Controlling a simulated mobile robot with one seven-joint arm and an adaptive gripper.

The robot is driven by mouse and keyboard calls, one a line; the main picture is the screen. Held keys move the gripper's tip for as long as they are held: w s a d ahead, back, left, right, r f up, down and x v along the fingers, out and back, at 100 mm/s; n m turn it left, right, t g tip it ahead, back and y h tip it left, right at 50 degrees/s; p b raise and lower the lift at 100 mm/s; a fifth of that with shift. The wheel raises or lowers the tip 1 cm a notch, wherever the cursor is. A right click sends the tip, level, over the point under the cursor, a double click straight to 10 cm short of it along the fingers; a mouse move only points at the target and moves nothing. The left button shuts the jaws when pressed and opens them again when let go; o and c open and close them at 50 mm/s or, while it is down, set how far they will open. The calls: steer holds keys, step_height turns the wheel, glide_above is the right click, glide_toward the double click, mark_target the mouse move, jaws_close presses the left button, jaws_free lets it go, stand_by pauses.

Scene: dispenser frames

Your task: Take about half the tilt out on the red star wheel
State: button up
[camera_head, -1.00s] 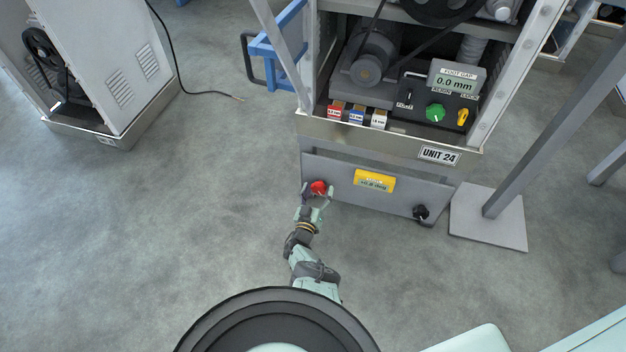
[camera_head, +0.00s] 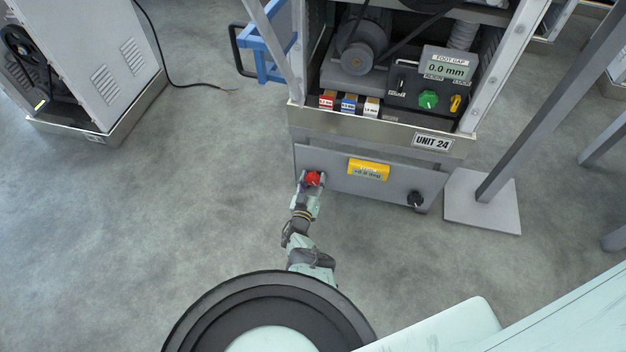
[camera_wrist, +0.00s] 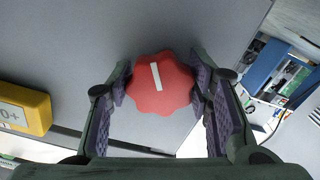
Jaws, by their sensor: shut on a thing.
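The red star wheel (camera_head: 313,178) sits at the left of the grey lower panel of the unit marked UNIT 24. In the wrist view the red star wheel (camera_wrist: 160,84) shows a white line, tilted a little from upright. My gripper (camera_head: 312,184) is shut on the wheel, with one finger pad on each side; the pads (camera_wrist: 163,90) also show in the wrist view. A yellow level display (camera_head: 368,170) is on the same panel to the right of the wheel; its reading is too small to read surely. It shows partly in the wrist view (camera_wrist: 24,108).
A black knob (camera_head: 416,199) is at the panel's right end. Above are a green knob (camera_head: 428,99), a yellow switch and a FOOT GAP display (camera_head: 447,66) reading 0.0 mm. A post on a grey base plate (camera_head: 482,203) stands to the right.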

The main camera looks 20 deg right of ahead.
steer(key=c, duration=0.4)
steer(key=n, duration=0.9)
steer(key=shift+r, duration=0.1)
steer(key=n, duration=0.6)
steer(key=shift+d+p, duration=0.1)
steer(key=shift+p, duration=0.2)
steer(key=shift+c, duration=0.2)
steer(key=n, duration=0.4)
steer(key=shift+r+n, duration=0.15)
steer(key=shift+n, duration=0.25)
steer(key=shift+s+n, duration=0.1)
steer(key=shift+n, duration=0.2)
